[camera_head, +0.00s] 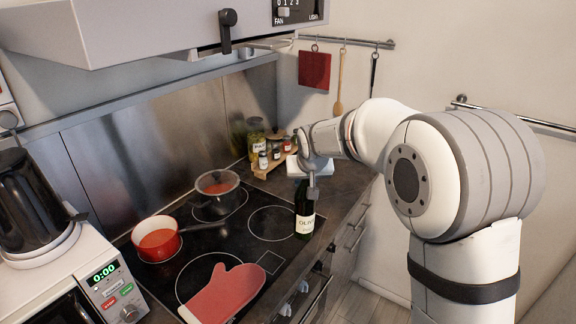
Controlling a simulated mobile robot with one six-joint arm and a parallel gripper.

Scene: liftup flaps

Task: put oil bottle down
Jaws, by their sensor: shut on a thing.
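The oil bottle (305,222) is dark green with a pale label. It stands upright at the right side of the black cooktop, near its front right edge. My gripper (312,190) is shut on the upper part of the bottle and hides its neck. I cannot tell whether the bottle's base touches the surface.
A red pot (157,240) and a dark pan (218,194) stand on the cooktop (200,262). A red oven mitt (224,294) lies at its front. Jars on a wooden rack (262,170) stand behind. Dark counter (345,185) lies to the right. A hood (160,30) hangs above.

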